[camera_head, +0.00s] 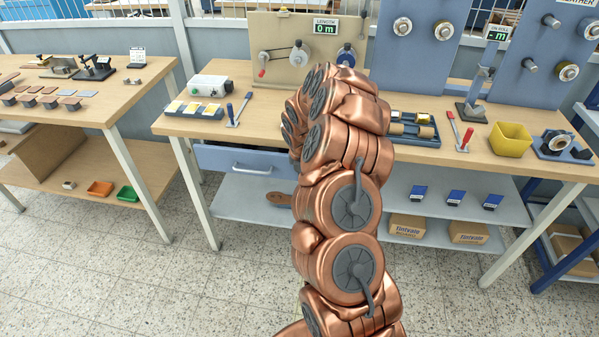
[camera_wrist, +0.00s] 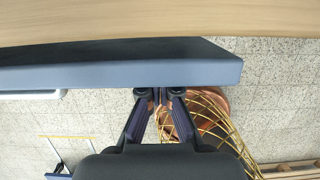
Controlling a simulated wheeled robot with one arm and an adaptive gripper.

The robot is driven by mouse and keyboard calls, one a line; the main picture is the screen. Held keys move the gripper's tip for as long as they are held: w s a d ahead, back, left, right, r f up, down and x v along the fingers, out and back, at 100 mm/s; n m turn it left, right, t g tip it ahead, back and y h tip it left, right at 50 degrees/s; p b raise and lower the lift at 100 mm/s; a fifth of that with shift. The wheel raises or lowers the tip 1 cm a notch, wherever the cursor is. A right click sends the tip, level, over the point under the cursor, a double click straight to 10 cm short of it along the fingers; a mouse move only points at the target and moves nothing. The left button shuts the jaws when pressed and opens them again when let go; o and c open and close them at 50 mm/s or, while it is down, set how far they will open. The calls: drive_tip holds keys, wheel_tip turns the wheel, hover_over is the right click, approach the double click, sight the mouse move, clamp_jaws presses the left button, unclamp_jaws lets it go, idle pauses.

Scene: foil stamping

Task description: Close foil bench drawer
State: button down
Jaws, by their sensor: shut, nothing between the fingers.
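The blue-grey drawer (camera_head: 222,158) sits under the left part of the middle bench's wooden top, with a pale bar handle (camera_head: 252,170) on its front. In the wrist view the drawer front (camera_wrist: 120,74) crosses the picture, with its handle (camera_wrist: 30,95) at the left. A dark gap shows between the front and the bench edge, so the drawer looks partly open. My gripper (camera_wrist: 161,92) is shut and empty, its tips at the drawer front near its right end. I cannot tell whether they touch. In the head view my copper-coloured arm hides the gripper and the drawer's right end.
The bench top (camera_head: 265,125) carries a white box (camera_head: 209,86), a foil rack (camera_head: 305,45) and a yellow bin (camera_head: 509,139). A lower shelf (camera_head: 240,197) holds cartons (camera_head: 468,232). Another bench (camera_head: 85,115) stands left. The tiled floor (camera_head: 150,285) in front is clear.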

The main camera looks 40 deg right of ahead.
drive_tip(key=shift+s+d, duration=0.15)
drive_tip(key=shift+d, duration=0.2)
